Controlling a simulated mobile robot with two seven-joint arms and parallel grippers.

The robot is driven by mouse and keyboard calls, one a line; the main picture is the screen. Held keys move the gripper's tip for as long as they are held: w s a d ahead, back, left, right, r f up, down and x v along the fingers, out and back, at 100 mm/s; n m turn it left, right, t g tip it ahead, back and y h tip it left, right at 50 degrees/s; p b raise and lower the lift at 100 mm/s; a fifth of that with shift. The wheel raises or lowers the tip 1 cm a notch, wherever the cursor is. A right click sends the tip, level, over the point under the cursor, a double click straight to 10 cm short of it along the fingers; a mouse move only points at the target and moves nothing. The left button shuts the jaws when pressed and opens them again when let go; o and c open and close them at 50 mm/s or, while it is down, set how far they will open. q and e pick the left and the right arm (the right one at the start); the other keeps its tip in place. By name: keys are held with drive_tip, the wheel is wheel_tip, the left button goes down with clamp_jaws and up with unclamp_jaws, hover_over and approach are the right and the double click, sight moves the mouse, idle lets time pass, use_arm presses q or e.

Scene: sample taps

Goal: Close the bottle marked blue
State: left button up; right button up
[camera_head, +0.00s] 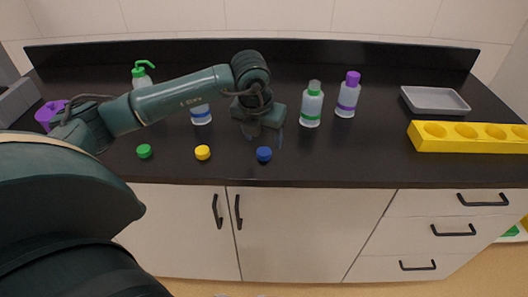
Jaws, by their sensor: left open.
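The bottle with the blue band (201,117) stands on the dark counter; my left arm passes in front of its upper part, so its top is hidden. A blue cap (264,154) lies near the front edge of the counter, to the right of that bottle. My left gripper (266,137) is open and points down just above and behind the blue cap, with nothing seen between its fingers. My right gripper is not in view.
A green cap (144,151) and a yellow cap (203,153) lie along the front. A green-capped bottle (311,106) and purple-capped bottle (347,96) stand right of the gripper. A yellow rack (420,138), grey tray (435,100), purple cup (46,115) and green-topped dispenser (142,74) also show.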

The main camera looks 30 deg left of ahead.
sight(264, 151)
use_arm(q)
drive_tip(key=x, duration=0.1)
drive_tip(key=p+x, duration=0.1)
drive_tip(key=x, duration=0.3)
drive_tip(key=shift+s+a+f, duration=0.1)
drive_tip(key=shift+s+f, duration=0.05)
drive_tip(key=shift+s, duration=0.1)
drive_tip(key=shift+c, duration=0.6)
drive_tip(key=c, duration=0.9)
